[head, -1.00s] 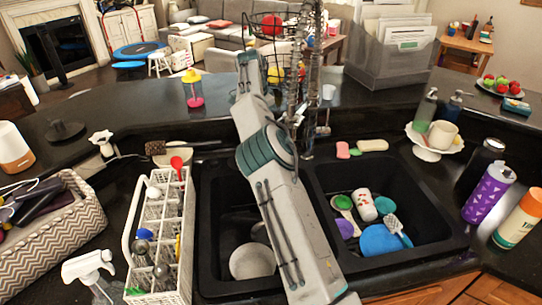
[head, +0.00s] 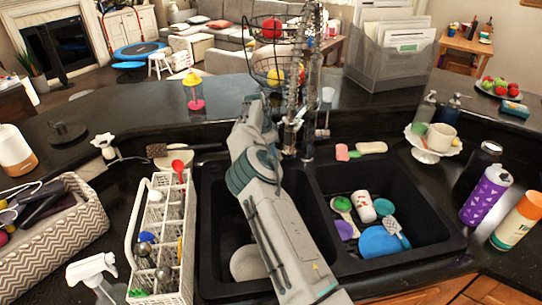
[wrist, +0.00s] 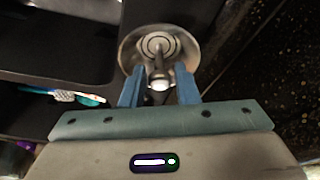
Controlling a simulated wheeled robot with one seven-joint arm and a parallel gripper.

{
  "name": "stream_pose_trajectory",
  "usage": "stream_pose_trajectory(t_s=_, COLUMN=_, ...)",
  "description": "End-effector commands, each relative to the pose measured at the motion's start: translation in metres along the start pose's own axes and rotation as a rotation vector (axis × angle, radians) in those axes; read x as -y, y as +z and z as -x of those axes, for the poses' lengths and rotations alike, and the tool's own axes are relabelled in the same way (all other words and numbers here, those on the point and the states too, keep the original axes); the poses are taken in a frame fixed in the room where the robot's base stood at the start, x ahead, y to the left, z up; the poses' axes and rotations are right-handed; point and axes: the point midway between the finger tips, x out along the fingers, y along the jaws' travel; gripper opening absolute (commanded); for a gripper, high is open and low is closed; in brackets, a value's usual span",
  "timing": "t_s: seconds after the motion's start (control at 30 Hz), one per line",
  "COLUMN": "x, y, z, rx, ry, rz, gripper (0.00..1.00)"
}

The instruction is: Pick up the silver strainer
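The silver strainer (wrist: 157,42) shows in the wrist view as a shiny round metal piece with concentric rings and a small knob toward my gripper. My gripper (wrist: 158,88) has its two blue fingers apart, one on each side of the knob. A gap shows between the knob and the fingers, and I cannot tell whether either finger touches the strainer's rim. In the head view, my arm covers the middle of the sink, and neither the fingers nor the strainer can be made out.
The left basin holds a pale plate (head: 247,263). The right basin holds a blue round item (head: 379,242), a brush (head: 396,232) and other small things. A white rack (head: 136,250) stands left of the sink. A wire basket stand (head: 273,75) rises behind.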

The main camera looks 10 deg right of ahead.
Motion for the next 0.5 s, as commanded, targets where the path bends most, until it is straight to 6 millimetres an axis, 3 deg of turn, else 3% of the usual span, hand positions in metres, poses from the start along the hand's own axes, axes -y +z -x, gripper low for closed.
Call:
stream_pose_trajectory(t_s=0.2, x=0.000, y=-0.001, z=-0.020, rx=-0.001, ry=0.000, rz=0.001, gripper=0.28)
stream_pose_trajectory(t_s=0.43, x=0.000, y=-0.001, z=-0.022, rx=0.000, ry=-0.001, rz=0.001, gripper=0.28)
stream_pose_trajectory(t_s=0.5, x=0.000, y=-0.001, z=-0.022, rx=0.000, ry=-0.001, rz=0.001, gripper=0.11)
